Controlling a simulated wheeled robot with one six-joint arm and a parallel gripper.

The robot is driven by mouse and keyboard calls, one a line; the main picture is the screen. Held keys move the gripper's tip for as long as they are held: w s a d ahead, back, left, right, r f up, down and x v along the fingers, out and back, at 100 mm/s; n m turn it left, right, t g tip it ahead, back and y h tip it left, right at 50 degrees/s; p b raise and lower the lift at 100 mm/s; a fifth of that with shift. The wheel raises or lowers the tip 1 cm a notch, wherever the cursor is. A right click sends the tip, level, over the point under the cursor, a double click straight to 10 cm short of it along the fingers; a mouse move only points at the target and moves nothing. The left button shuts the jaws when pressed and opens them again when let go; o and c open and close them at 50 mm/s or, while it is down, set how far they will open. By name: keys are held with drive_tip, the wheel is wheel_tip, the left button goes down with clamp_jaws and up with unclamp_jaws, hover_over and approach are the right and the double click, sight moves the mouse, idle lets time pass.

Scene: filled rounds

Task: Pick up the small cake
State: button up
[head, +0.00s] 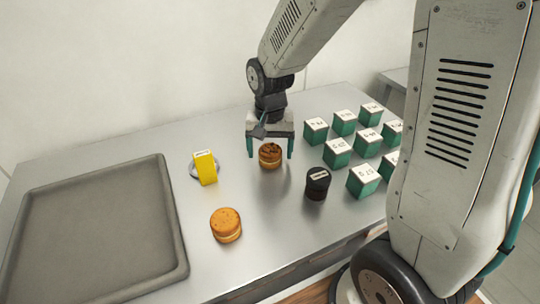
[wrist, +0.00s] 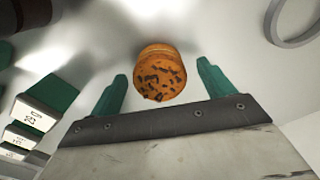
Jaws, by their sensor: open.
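A small round cake (head: 270,155) with dark bits on its top stands upright on the metal table. In the wrist view the cake (wrist: 161,75) shows at the top centre, just beyond the two teal fingertips and roughly centred between their lines. My gripper (head: 270,154) is open and points down over this cake, with one finger to each side in the head view. I see no finger touching it. A second round cake (head: 226,225), orange-brown with a pale middle layer, stands nearer the front, apart from my gripper.
A yellow block (head: 205,167) stands by a metal ring (wrist: 292,22). A black cylinder (head: 317,183) stands right of the gripper. Several green boxes with white labelled tops (head: 337,152) fill the right. A grey tray (head: 180,225) lies left. The front middle is mostly clear.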

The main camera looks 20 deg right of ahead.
drive_tip(key=shift+f, duration=0.5)
drive_tip(key=c, duration=0.8)
drive_tip(key=shift+o, duration=0.2)
